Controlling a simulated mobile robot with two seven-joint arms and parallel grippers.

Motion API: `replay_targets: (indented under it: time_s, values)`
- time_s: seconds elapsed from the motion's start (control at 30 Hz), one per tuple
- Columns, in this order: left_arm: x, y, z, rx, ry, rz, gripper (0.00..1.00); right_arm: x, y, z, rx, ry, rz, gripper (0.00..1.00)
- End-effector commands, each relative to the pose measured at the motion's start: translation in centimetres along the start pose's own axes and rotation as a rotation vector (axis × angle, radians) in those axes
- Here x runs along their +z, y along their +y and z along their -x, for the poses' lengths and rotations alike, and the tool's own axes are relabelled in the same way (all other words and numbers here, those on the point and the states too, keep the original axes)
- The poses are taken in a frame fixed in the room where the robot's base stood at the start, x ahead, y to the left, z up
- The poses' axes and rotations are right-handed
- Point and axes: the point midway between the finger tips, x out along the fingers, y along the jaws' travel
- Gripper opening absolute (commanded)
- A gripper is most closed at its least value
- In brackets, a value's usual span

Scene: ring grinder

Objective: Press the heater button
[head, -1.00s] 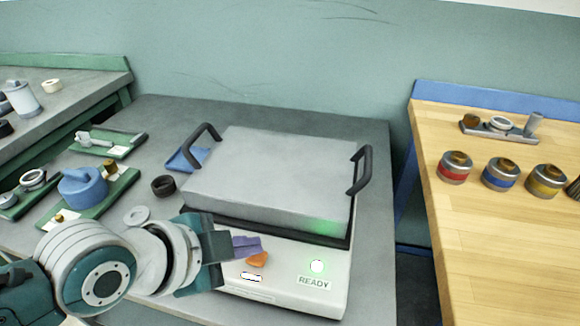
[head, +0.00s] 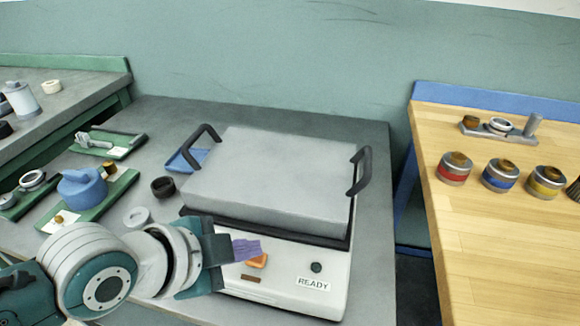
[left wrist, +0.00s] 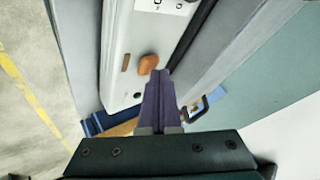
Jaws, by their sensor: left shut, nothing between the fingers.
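The heater is a white base (head: 320,268) with a READY label and a large grey lid (head: 270,172) with two black handles. Its orange button (head: 257,263) is on the front face, left of the label, partly covered by my fingers. My left gripper (head: 247,249) is shut and empty, its purple fingertips at the button. In the left wrist view the orange button (left wrist: 147,64) is just beyond the fingertips (left wrist: 159,75); I cannot tell if they touch. The round indicator (head: 316,267) and the small bar (head: 251,278) are unlit. My right gripper is not in view.
Left of the heater are a pale ring (head: 137,216), a dark ring (head: 163,187) and a blue pot (head: 84,187) on a green tray. A wooden table (head: 500,245) with several banded jars stands at the right, across a gap.

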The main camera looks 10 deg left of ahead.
Motion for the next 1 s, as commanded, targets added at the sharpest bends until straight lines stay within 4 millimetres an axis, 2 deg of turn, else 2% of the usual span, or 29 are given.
replay_targets:
  time_s: [0.37,0.83,1.0]
  values:
    - [-0.3,-0.3,0.4,-0.001,0.001,-0.001,0.00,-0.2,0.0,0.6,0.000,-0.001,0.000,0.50]
    - [-2.9,-3.0,4.0,-0.002,0.001,-0.002,0.00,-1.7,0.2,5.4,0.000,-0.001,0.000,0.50]
    - [-3.3,-3.3,4.5,-0.001,0.002,-0.002,0.00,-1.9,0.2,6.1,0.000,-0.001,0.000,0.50]
